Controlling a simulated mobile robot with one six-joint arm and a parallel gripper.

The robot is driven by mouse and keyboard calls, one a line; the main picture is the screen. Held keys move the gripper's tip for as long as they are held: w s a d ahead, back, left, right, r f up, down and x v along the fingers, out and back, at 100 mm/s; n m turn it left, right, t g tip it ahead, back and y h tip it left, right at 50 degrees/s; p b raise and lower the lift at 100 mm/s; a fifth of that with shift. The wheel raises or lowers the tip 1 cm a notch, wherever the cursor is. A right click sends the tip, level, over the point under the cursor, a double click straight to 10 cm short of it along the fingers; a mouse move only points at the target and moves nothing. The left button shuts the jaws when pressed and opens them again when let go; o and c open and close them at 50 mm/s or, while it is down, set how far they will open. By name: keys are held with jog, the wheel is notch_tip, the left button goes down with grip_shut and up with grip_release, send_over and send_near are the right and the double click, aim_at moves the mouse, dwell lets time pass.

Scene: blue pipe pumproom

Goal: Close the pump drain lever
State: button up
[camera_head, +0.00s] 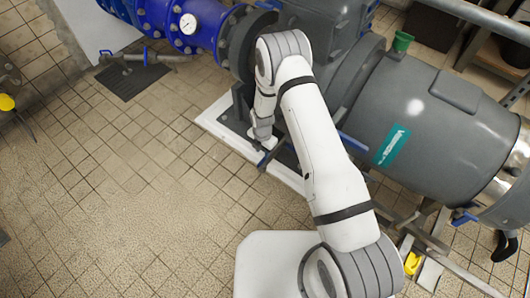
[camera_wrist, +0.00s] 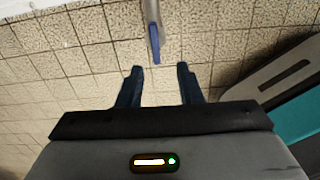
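A blue lever (camera_wrist: 155,44) on a thin grey pipe shows in the wrist view, pointing toward the gap between my fingers. I take it to be the drain lever. My gripper (camera_wrist: 159,72) is open and empty, and the lever's tip lies just ahead of the fingertips, roughly centred. In the head view my gripper (camera_head: 262,143) is low beside the grey pump (camera_head: 425,125), above the edge of its white base. I cannot tell whether the fingers touch the lever.
Another blue handle (camera_head: 354,144) sticks out beside the pump body, right of my arm. A blue pipe with a gauge (camera_head: 188,23) is at the back. A green cup-like object (camera_head: 402,41) stands behind the pump.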

aim_at(262, 160)
jog(key=shift+w+a, duration=0.15)
jog(key=shift+w, duration=0.05)
jog(key=shift+w+f, duration=0.15)
jog(key=shift+f, duration=0.25)
notch_tip(262, 160, down, 7)
jog(key=shift+w+f+b, duration=0.1)
jog(key=shift+b, duration=1)
grip_shut()
